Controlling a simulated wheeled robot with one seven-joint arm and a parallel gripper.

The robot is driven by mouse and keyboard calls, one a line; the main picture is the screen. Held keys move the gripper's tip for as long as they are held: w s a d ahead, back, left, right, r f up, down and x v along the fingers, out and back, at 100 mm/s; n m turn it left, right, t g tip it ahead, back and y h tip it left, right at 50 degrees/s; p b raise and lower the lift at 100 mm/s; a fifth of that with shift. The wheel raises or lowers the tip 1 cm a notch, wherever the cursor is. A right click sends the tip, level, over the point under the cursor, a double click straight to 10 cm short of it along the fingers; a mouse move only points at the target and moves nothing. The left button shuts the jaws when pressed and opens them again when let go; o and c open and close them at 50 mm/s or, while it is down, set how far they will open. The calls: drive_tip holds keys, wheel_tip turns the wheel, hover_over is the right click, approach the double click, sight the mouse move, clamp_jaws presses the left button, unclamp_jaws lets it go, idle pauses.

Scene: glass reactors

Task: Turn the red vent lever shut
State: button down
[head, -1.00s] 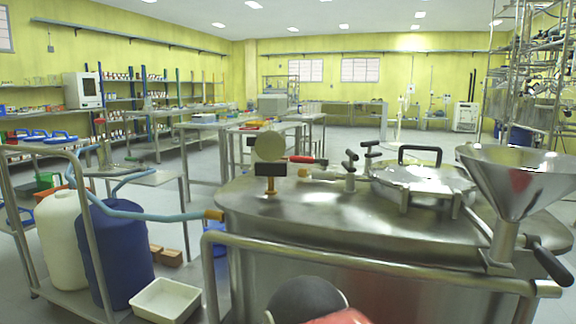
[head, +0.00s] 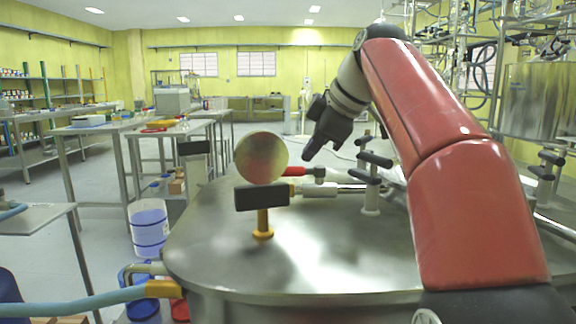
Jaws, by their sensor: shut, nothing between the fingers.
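The red vent lever (head: 294,171) sits on top of the steel reactor, just right of the round gauge and above a pale valve body (head: 318,189). Its red grip lies roughly level, pointing left, and its left end is partly behind the gauge. My gripper (head: 308,157) is shut and empty, pointing down and to the left. In the picture its tip is just above the lever; whether it touches cannot be told.
The round gauge (head: 261,158) with a black block (head: 262,197) stands left of the lever. Black-handled clamps (head: 371,180) stand to its right. The reactor lid (head: 220,255) is bare in front. A blue hose (head: 70,305) runs at lower left.

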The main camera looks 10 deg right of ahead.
sight(289, 170)
drive_tip(key=b+x, duration=0.1)
drive_tip(key=x, duration=0.8)
drive_tip(key=shift+w+a+f, duration=0.15)
drive_tip(key=shift+f, duration=0.05)
drive_tip(key=w, duration=0.2)
drive_tip(key=w+p, duration=0.1)
drive_tip(key=shift+w+d+r, duration=0.1)
drive_tip(key=shift+d+r, duration=0.15)
drive_tip(key=shift+r, duration=0.05)
drive_tip(key=shift+w+d, duration=0.1)
drive_tip(key=shift+w, duration=0.35)
